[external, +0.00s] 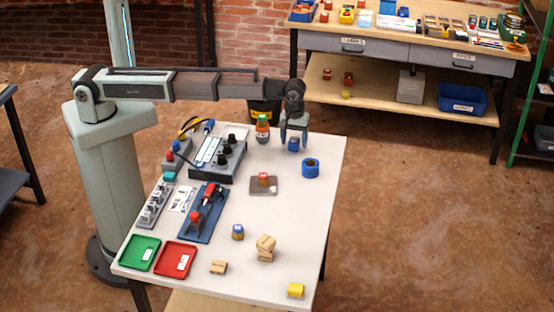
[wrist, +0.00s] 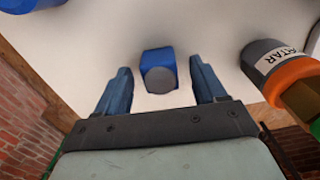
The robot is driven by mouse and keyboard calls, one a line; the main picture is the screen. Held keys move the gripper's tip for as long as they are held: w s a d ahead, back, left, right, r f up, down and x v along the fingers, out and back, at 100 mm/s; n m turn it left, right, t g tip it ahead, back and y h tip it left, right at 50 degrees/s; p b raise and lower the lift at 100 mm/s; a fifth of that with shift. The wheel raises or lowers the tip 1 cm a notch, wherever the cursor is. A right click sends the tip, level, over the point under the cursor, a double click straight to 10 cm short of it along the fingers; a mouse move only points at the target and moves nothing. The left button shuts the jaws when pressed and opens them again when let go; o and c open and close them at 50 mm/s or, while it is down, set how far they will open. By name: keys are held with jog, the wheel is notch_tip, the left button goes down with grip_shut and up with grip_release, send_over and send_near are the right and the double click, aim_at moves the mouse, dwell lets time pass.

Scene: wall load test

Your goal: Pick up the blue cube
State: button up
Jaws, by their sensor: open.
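The blue cube (external: 293,144) stands near the back edge of the white table, below my gripper. In the wrist view the blue cube (wrist: 158,56) has a round grey patch on its near side and lies between and slightly ahead of my fingers. My gripper (external: 293,133) points down in the external view, and its blue fingers are spread on either side of the cube. In the wrist view my gripper (wrist: 162,80) is open, with white table visible between each finger and the cube. The cube's underside is hidden.
A bottle (external: 262,129) stands left of the cube; its orange part (wrist: 290,80) shows at right in the wrist view. A blue ring-shaped object (external: 310,168) lies to the front right. A grey instrument box (external: 219,153) is farther left. The table's right side is mostly clear.

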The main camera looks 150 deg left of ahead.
jog(key=shift+f, duration=0.6)
jog(key=c, duration=1.1)
